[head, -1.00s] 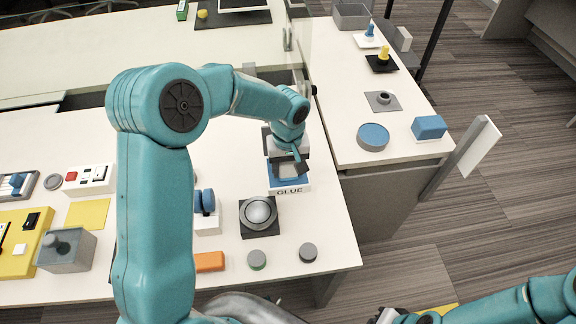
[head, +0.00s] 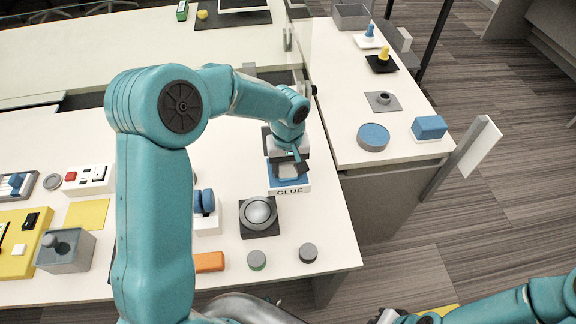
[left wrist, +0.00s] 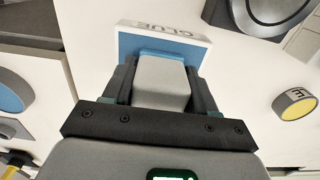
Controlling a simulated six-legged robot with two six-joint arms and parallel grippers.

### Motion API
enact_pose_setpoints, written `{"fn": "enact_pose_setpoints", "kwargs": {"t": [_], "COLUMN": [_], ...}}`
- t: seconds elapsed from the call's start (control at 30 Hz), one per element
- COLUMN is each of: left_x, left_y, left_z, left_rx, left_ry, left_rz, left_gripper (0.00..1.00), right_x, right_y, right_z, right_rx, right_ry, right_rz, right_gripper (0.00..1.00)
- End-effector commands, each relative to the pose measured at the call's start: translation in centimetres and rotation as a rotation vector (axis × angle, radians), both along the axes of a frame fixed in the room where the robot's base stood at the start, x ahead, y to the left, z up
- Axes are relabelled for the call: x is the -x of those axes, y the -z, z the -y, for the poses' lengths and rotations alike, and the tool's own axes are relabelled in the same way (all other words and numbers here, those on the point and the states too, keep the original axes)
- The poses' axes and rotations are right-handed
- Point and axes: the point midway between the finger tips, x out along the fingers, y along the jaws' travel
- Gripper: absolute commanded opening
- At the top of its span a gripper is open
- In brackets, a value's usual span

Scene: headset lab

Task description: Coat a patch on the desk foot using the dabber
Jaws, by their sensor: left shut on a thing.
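My left gripper (head: 287,160) is shut on the dabber, a grey block with a blue pad underneath. The dabber (left wrist: 160,80) shows between both fingers in the left wrist view. It is at the glue tray (head: 290,189), a white tray with a blue inside marked GLUE; its lettered wall shows in the left wrist view (left wrist: 168,27). The pad is at or just above the blue surface; I cannot tell if it touches. My right gripper (head: 392,316) is cut off at the bottom edge, its jaws unclear. I cannot identify the desk foot with certainty.
A white panel on a grey bar (head: 478,148) stands off the right desk's corner. A round grey dome (head: 259,212) and small cylinders (head: 308,253) sit in front of the tray. A blue-topped disc (head: 373,137) and blue block (head: 429,127) are on the right desk.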

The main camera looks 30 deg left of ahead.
Motion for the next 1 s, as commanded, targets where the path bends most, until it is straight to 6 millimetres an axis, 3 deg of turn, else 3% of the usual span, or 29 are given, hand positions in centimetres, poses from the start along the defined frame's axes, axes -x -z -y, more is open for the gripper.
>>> {"fn": "enact_pose_setpoints", "kwargs": {"t": [0.17,0.8,1.0], "left_x": [0.1,0.0,0.0], "left_y": [-0.8,-6.6,-7.0], "left_z": [0.0,0.0,0.0], "left_rx": [0.0,0.001,0.0], "left_ry": [0.001,0.001,0.001], "left_rz": [-0.004,-0.001,-0.001], "left_gripper": [0.33,0.33,0.33], "right_x": [0.0,0.0,0.0], "right_y": [-0.6,-4.3,-4.5], "right_z": [0.0,0.0,0.0], "right_rx": [0.0,0.0,0.0], "right_ry": [0.0,0.0,0.0], "right_rz": [0.0,0.0,0.0], "right_gripper": [0.0,0.0,0.0]}}
